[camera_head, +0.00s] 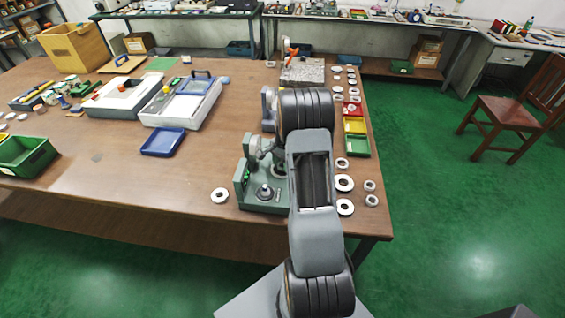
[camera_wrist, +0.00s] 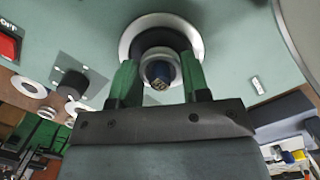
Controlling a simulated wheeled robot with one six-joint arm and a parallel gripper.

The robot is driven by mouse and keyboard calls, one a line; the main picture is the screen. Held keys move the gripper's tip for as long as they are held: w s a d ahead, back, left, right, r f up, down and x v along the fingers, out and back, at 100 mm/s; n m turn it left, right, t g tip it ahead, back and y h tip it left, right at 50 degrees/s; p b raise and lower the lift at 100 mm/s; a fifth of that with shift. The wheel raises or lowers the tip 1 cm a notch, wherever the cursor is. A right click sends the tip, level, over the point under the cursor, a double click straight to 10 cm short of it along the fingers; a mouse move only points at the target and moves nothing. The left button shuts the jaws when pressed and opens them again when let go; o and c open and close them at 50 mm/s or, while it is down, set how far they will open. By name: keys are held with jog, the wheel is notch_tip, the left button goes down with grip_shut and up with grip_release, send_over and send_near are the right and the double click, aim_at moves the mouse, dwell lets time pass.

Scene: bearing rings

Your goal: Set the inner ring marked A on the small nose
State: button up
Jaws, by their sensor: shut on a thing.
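My gripper (camera_wrist: 160,72) has two green fingers, one on each side of a small silver ring (camera_wrist: 148,69), and is shut on it. A dark blue nose (camera_wrist: 163,71) with a brownish tip shows through the ring's opening. I cannot tell whether the ring is around the nose or only lined up with it. Behind it is a dark recess inside a wide pale flange (camera_wrist: 135,32) on a green face. No letter A is legible. In the head view the green fixture (camera_head: 262,203) stands at the table's front, and my arm hides the gripper.
Loose rings (camera_head: 345,184) lie right of the fixture, and another ring (camera_head: 220,195) lies left. Red, yellow and green bins (camera_head: 357,146) stand behind on the right. A blue tray (camera_head: 163,142) is at the left.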

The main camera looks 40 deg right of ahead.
jog(key=shift+f, duration=0.35)
jog(key=o, duration=1)
jog(key=shift+r, duration=0.1)
notch_tip(320, 180, up, 14)
jog(key=d+b, duration=0.1)
jog(key=shift+w+d+b, duration=0.15)
jog(key=shift+d+b, duration=0.15)
jog(key=shift+b, duration=0.1)
